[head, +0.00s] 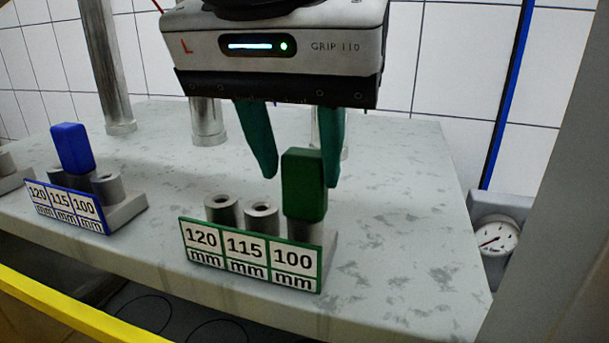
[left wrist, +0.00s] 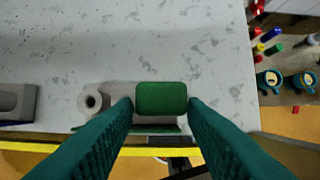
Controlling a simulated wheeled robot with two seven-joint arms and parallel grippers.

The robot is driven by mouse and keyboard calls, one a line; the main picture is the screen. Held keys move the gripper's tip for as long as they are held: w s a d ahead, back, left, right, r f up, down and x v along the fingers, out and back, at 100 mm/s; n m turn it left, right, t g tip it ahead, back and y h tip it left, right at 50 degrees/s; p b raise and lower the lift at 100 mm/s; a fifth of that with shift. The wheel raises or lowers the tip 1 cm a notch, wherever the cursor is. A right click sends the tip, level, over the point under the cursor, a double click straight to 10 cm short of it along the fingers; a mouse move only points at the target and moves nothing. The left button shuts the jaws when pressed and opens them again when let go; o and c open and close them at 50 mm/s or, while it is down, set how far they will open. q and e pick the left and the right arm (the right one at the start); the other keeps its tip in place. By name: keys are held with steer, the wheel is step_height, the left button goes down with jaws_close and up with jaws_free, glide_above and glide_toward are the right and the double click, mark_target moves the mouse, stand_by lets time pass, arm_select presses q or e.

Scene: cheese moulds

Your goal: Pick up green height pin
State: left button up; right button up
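The green height pin (head: 304,184) stands upright in the 100 mm hole of the green-labelled rack (head: 250,256). In the left wrist view its top (left wrist: 161,98) lies between my fingertips. My left gripper (head: 302,180) hangs above the rack, pointing down, with its teal fingers on either side of the pin's upper part. The fingers look apart, with a gap to the pin in the head view. In the left wrist view the fingertips (left wrist: 161,104) reach close to both sides of the pin. My right gripper is not in view.
A blue pin (head: 72,148) stands in a blue-labelled rack (head: 68,204) to the left. The green rack's 120 and 115 holders are empty. Metal posts (head: 208,121) rise behind. A gauge (head: 497,235) hangs beyond the table's right edge. A yellow bar (head: 75,312) runs along the front.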

mark_target(308, 188)
arm_select(q)
steer(key=shift+w+f, duration=0.3)
steer(key=p+x, duration=0.1)
steer(key=x, duration=0.2)
steer(key=shift+w+d+f+p, duration=0.1)
steer(key=shift+d+f+p, duration=0.05)
steer(key=shift+p, duration=0.15)
steer(key=shift+w+f, duration=0.25)
steer(key=shift+f, duration=0.3)
steer(key=c, duration=0.6)
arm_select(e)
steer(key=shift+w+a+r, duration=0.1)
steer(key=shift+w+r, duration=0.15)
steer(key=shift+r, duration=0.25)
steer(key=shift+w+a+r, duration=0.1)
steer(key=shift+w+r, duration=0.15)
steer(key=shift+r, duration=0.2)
arm_select(q)
steer(key=shift+d+r, duration=0.1)
steer(key=shift+r, duration=0.05)
steer(key=shift+c, duration=0.2)
